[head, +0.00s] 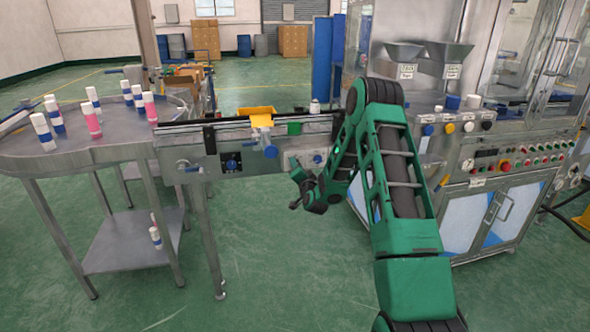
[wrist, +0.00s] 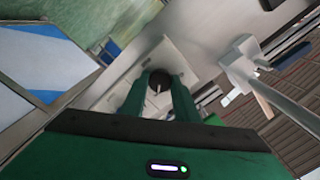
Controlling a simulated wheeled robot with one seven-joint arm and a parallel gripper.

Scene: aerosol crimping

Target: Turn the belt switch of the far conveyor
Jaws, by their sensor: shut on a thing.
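The belt switch is a dark round knob (wrist: 159,77) with a white pointer line, on a pale plate (wrist: 112,98) in the wrist view. My gripper (wrist: 159,88) has its two green fingers on either side of the knob and is shut on it. In the head view my gripper (head: 298,172) is at the front side of the conveyor (head: 258,163), by a pale plate near its right end. The knob itself is hidden there behind the gripper. The pointer's exact setting is hard to tell.
A round-ended metal table (head: 95,150) with several white and pink cans adjoins the left end. A machine cabinet (head: 480,205) stands right. The green floor in front is clear.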

